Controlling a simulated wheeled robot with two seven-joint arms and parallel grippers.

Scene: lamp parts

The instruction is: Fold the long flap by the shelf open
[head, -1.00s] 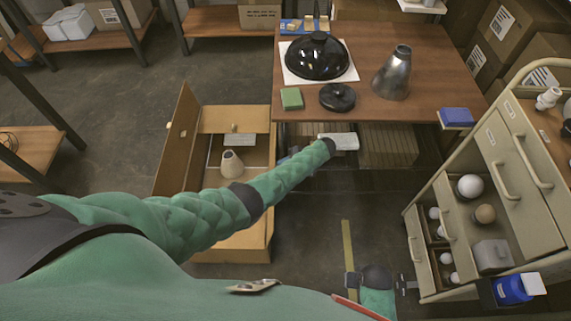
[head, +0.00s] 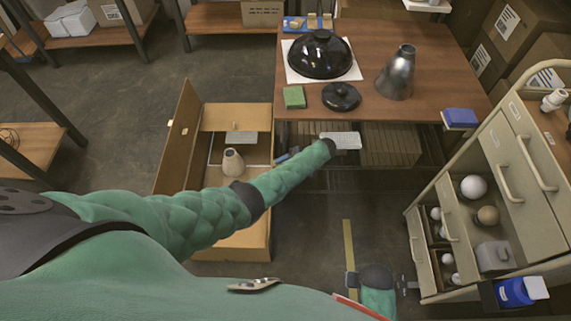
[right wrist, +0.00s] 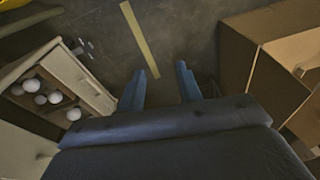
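An open cardboard box (head: 258,238) stands on the floor left of the table, with a small beige cone-shaped part (head: 233,161) and a pale flat piece inside. Its long left flap (head: 177,137), on the side of the left shelf, stands steeply up. My left arm reaches across the box and hides part of its inside and near end. My left gripper (head: 285,157) is mostly hidden near the box's right side, and its fingers are unclear. My right gripper (right wrist: 160,88) is open and empty above the floor in the right wrist view. The box (right wrist: 262,65) shows right of it there.
A wooden table (head: 440,75) bears a black dome, a metal shade, a black disc and a green block. A drawer cart (head: 455,190) with open drawers holding bulbs stands at right. A low wooden shelf (head: 30,148) is at left. Floor between shelf and box is clear.

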